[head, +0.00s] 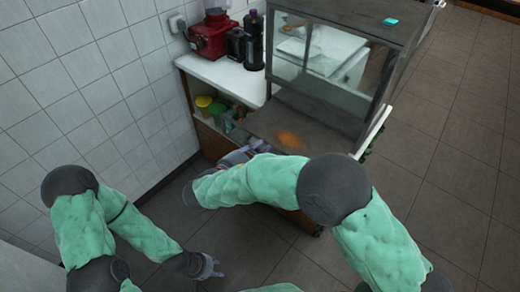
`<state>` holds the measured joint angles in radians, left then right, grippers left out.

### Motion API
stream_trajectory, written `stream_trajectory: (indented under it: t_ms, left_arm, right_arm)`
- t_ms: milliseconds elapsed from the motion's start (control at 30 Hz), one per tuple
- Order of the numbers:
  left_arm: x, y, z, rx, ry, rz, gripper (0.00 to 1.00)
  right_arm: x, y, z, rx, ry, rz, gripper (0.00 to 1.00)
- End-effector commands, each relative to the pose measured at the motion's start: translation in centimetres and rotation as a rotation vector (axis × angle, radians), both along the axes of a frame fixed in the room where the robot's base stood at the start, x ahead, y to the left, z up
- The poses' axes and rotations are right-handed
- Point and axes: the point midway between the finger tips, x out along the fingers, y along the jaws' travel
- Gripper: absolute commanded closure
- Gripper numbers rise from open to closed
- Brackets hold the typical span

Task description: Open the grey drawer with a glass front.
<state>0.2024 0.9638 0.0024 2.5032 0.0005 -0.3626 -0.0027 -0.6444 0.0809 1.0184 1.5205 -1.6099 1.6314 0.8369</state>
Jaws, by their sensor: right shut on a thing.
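The display unit has a grey frame and clear glass (325,77), with white containers behind the glass. Below the glass is a flat dark grey surface (310,123) with an orange patch. I take the grey drawer to be at this unit's front; its face is mostly hidden by my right arm, and I cannot tell how far out it is. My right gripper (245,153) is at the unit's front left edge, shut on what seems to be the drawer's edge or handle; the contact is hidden. My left gripper (211,268) hangs over the floor, apart from the unit, open and empty.
A white counter (228,77) on the left holds a red appliance (212,36) and dark bottles (253,42). Yellow (204,102) and green (217,109) cups stand on a shelf below. A tiled wall (90,75) bounds the left. Floor is clear at right (450,150).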

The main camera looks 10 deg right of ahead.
Motion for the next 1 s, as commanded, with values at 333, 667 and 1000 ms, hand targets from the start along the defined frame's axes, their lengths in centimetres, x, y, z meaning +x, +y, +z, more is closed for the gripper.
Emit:
stream_trajectory:
  t_ms: [333,667,1000]
  left_arm:
    - [0.0,0.0,0.0,0.0,0.0,0.0,0.6]
    - [0.0,0.0,0.0,0.0,0.0,0.0,0.6]
    - [0.0,0.0,0.0,0.0,0.0,0.0,0.6]
  right_arm:
    - [0.0,0.0,0.0,0.0,0.0,0.0,0.54]
    - [-1.1,1.6,0.4,0.0,-0.001,0.004,0.54]
    - [-5.1,6.7,1.7,-0.001,-0.001,0.005,0.54]
